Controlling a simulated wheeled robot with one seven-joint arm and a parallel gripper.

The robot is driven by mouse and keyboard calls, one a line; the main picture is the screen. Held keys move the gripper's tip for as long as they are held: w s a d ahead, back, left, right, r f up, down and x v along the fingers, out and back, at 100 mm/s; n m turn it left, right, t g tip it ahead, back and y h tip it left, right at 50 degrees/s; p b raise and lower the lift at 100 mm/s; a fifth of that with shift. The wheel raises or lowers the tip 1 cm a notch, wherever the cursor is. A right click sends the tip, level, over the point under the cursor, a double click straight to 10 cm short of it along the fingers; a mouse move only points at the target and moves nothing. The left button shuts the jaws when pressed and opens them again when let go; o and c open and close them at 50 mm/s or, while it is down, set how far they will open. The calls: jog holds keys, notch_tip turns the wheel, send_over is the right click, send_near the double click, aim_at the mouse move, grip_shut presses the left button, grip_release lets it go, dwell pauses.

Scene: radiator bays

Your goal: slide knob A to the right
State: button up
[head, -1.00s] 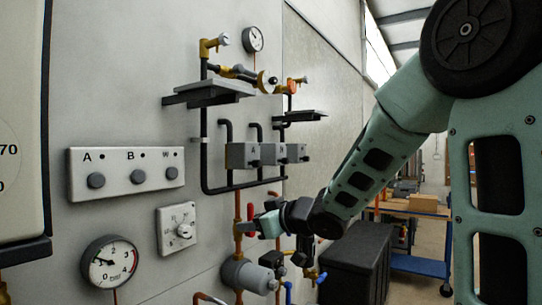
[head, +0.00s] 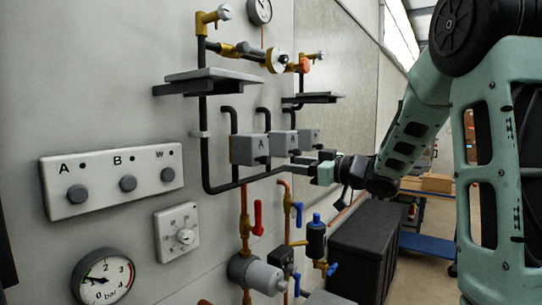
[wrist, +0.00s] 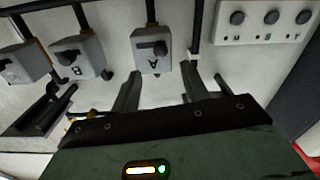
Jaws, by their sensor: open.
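Grey box A (head: 248,150) hangs from a black pipe, leftmost of three boxes in the head view. In the wrist view, which is upside down, box A (wrist: 148,62) carries a dark knob A (wrist: 153,48) on its face. My gripper (head: 300,165) reaches in from the right, in front of the boxes and a little below them. In the wrist view my gripper (wrist: 162,82) has its two dark fingers apart and empty, with box A beyond the gap between them. I see no contact with the knob. Knob A is too small to make out in the head view.
Box B (wrist: 80,58) and a third box (wrist: 20,62) stand beside box A. A panel of round buttons (head: 112,182) and a dial (head: 177,233) are on the wall at left. Valves with red (head: 257,216) and blue handles sit below. A black box (head: 375,250) stands on the floor.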

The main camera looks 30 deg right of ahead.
aim_at(269, 161)
jog(key=p+x, duration=0.2)
jog(key=x, duration=0.7)
jog(key=shift+p, duration=0.35)
jog(key=shift+s, duration=0.1)
